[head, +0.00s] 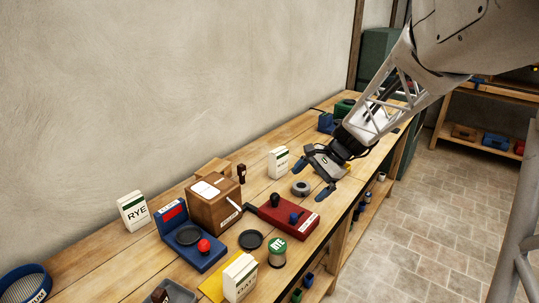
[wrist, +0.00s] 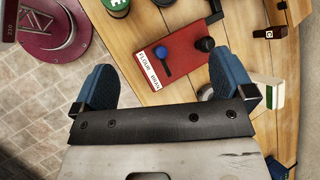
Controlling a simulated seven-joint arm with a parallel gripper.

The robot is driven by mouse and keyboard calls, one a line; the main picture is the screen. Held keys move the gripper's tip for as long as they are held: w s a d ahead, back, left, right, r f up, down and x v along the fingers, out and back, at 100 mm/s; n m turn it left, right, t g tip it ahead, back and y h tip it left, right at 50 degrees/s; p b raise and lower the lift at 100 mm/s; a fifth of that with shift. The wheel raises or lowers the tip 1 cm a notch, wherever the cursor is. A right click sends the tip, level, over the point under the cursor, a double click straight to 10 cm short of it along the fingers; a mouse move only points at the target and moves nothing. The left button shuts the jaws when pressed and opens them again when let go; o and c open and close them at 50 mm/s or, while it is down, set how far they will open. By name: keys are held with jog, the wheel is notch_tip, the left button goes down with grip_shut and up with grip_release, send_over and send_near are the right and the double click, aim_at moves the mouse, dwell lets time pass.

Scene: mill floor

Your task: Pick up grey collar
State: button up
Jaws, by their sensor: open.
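The grey collar (head: 301,188) is a short ring with a central hole, lying flat on the wooden bench just beyond the red board. My gripper (head: 306,183) is in front of it in the head view, its two blue fingers spread apart with nothing held. The fingers appear above the collar, one on each side in the picture; the exact height is hard to tell. In the wrist view my gripper (wrist: 162,68) is open over the red board, and a small grey part (wrist: 205,92), likely the collar, shows beside the right finger, which partly hides it.
The red board (head: 288,217) with black and blue knobs lies close to the collar. A white-green carton (head: 278,162) stands behind it. The bench edge drops to the tiled floor.

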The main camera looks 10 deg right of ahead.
jog(key=w+d+f+m+t+y, duration=0.1)
jog(key=w+d+f+m+y, duration=0.1)
jog(key=w+d+f+m, duration=0.3)
jog(key=w+f+y, duration=0.1)
jog(key=w+f, duration=0.2)
jog(key=w, duration=0.4)
jog(key=m+t+y, duration=0.2)
jog(key=m+t, duration=0.1)
jog(key=m, duration=0.2)
send_near(304, 186)
jog(key=x, duration=0.3)
jog(key=shift+w+f, duration=0.1)
jog(key=shift+f, duration=0.05)
jog(key=shift+x, duration=1.3)
jog(key=shift+x, duration=2.6)
